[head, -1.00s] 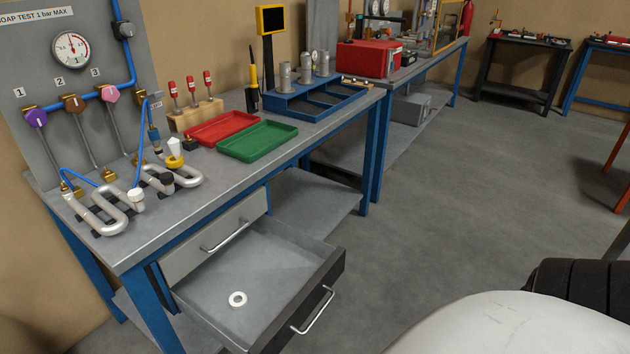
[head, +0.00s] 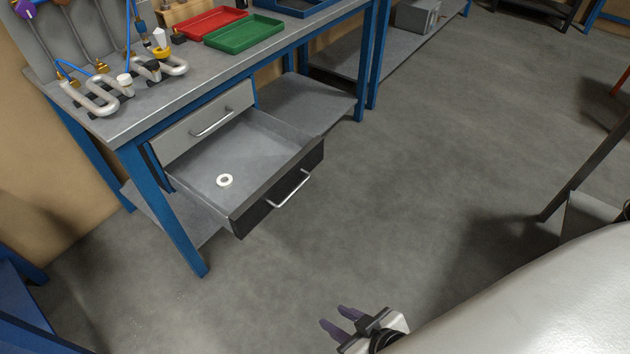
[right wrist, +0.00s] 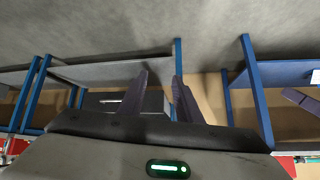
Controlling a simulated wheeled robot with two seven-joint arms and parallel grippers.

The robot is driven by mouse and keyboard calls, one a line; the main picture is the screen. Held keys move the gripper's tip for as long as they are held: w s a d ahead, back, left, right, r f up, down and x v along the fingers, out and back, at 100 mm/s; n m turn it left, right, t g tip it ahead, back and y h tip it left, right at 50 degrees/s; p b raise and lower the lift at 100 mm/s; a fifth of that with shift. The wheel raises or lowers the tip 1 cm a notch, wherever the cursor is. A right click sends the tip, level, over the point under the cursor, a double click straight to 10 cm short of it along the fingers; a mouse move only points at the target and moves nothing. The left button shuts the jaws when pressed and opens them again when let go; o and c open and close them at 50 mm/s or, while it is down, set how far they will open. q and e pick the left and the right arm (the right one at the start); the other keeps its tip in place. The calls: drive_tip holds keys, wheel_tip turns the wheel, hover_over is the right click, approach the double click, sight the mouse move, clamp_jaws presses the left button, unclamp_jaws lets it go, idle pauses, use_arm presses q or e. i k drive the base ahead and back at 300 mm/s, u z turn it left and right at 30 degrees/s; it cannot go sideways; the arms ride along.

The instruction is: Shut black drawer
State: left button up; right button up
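The black drawer (head: 279,187) is pulled out from under the workbench. Its front is black with a silver bar handle (head: 290,188), and its inside is grey. A white ring (head: 225,180) lies on its floor. My right gripper (head: 337,317) is at the bottom of the head view, in front of the drawer and apart from it. Its two purple-grey fingers are spread with nothing between them; they also show apart in the right wrist view (right wrist: 160,95). A dark drawer shape shows behind them there, too small to identify surely. My left gripper is not in view.
A grey-fronted drawer (head: 207,122) above is shut. The workbench (head: 130,121) has blue legs and carries bent pipes, a red tray (head: 211,22) and a green tray (head: 245,33). The floor between drawer and gripper is clear. A blue frame (head: 28,312) stands at lower left.

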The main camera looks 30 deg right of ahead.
sight(265, 156)
drive_tip(key=z, duration=0.55)
drive_tip(key=i, duration=1)
drive_tip(key=z, duration=0.05)
